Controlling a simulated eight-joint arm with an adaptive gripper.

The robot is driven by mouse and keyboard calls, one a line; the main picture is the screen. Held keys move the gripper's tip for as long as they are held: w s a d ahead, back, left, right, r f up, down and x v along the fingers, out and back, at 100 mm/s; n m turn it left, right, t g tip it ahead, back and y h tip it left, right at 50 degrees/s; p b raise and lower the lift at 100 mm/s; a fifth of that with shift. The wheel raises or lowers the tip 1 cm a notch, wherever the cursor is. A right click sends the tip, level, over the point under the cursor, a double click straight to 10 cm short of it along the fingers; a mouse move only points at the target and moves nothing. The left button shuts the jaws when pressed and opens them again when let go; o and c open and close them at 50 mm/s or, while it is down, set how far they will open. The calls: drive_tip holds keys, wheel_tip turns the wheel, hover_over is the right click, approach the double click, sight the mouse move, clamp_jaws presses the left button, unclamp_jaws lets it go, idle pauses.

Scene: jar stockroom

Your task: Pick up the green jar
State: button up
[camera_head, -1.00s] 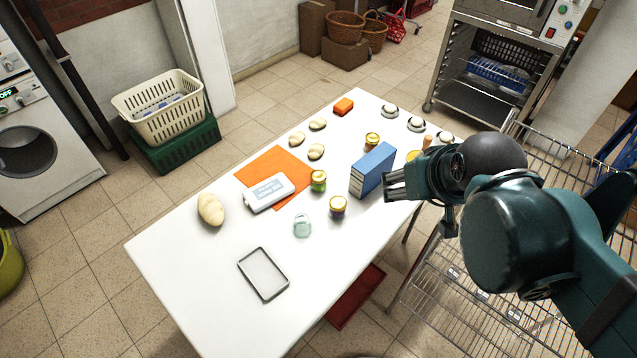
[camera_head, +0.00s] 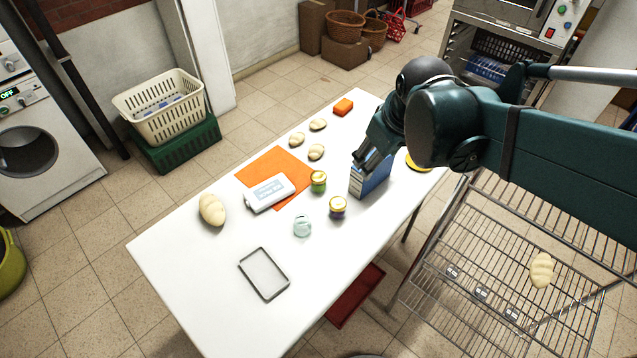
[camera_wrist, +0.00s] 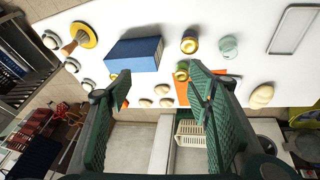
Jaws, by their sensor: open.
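The green jar (camera_head: 318,183) with a gold lid stands upright on the white table, by the right edge of the orange mat (camera_head: 250,172). In the wrist view the green jar (camera_wrist: 181,70) shows near the tip of the right finger, which partly hides it. My gripper (camera_head: 366,156) is over the blue box (camera_head: 372,182), to the right of the jar and apart from it. In the wrist view my gripper (camera_wrist: 158,74) has its fingers spread, with nothing between them.
The blue box stands upright close to the gripper. A gold-lidded purple jar (camera_head: 337,208) and a clear glass jar (camera_head: 302,228) stand in front of the green jar. A white case (camera_head: 270,193) lies left of it. The table's front left is clear around a grey frame (camera_head: 263,274).

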drive_tip(key=w+a+f+n+g+p, duration=0.1)
drive_tip(key=w+a+f+n+g, duration=0.1)
drive_tip(key=w+a+f+n, duration=0.6)
drive_tip(key=n+g+p, duration=0.2)
drive_tip(key=n, duration=0.1)
hover_over(318, 176)
drive_tip(key=f, duration=0.9)
drive_tip(key=shift+d+f, duration=0.2)
drive_tip(key=shift+d, duration=0.1)
drive_tip(key=shift+w+a+f+g, duration=0.1)
drive_tip(key=shift+a+f+g, duration=0.2)
drive_tip(key=shift+f, duration=0.4)
drive_tip(key=shift+f+b, duration=0.45)
drive_tip(key=shift+f, duration=0.85)
drive_tip(key=shift+f, duration=0.1)
drive_tip(key=shift+f+b, duration=0.75)
drive_tip(key=shift+f, duration=1.75)
drive_tip(key=shift+c, duration=0.5)
drive_tip(key=shift+d, duration=0.1)
drive_tip(key=c, duration=1)
